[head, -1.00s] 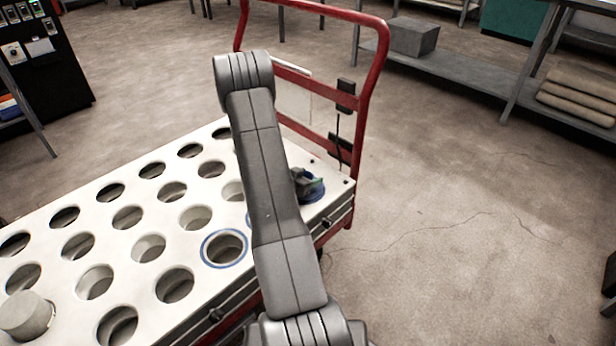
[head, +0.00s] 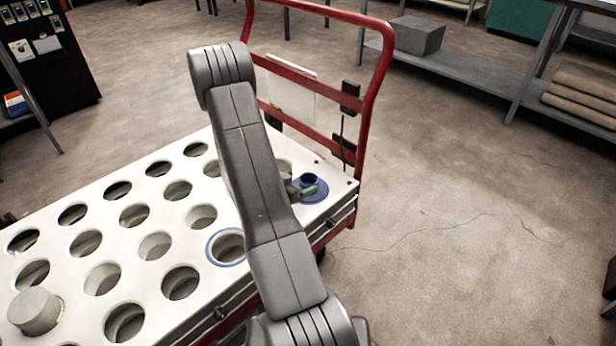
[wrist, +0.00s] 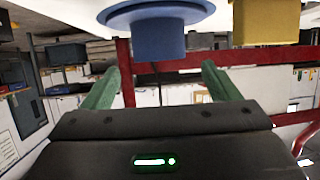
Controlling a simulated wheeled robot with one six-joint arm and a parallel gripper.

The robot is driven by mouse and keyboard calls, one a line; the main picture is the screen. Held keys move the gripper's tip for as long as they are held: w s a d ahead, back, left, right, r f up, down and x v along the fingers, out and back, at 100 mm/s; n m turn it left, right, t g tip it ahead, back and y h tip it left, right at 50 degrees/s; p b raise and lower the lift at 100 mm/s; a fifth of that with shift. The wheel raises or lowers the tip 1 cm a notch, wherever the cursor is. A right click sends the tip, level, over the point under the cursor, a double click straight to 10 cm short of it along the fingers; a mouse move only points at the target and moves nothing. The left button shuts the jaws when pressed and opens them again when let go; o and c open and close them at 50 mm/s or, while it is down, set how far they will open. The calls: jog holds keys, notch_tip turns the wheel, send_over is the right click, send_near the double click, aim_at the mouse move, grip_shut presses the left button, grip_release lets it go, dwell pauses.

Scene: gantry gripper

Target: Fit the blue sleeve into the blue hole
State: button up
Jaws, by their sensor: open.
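The blue sleeve (head: 309,181) is a short tube with a wide round flange. In the head view it stands tube-up near the right corner of the white cart top. In the wrist view the sleeve (wrist: 158,35) shows at the top centre, with its flange uppermost in the picture. My gripper (wrist: 163,78) is open, its green fingers apart with nothing between them. In the head view one green fingertip (head: 309,190) shows right by the sleeve; whether they touch I cannot tell. The blue-ringed hole (head: 228,247) is empty, left of my arm.
The white cart top (head: 150,275) has several open holes. A grey cylinder (head: 35,310) stands at its left. A yellow piece (wrist: 265,22) is right of the sleeve in the wrist view. The red cart handle (head: 375,75) rises behind. Shelves stand farther back.

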aim_at(314, 177)
jog(key=p+v, duration=0.1)
jog(key=v, duration=0.5)
jog(key=shift+f, duration=0.1)
jog(key=b+x, duration=0.3)
jog(key=x, duration=1.1)
jog(key=shift+b, duration=0.3)
jog(key=shift+s+r, duration=0.15)
jog(key=shift+r, duration=0.3)
jog(key=shift+f, duration=0.1)
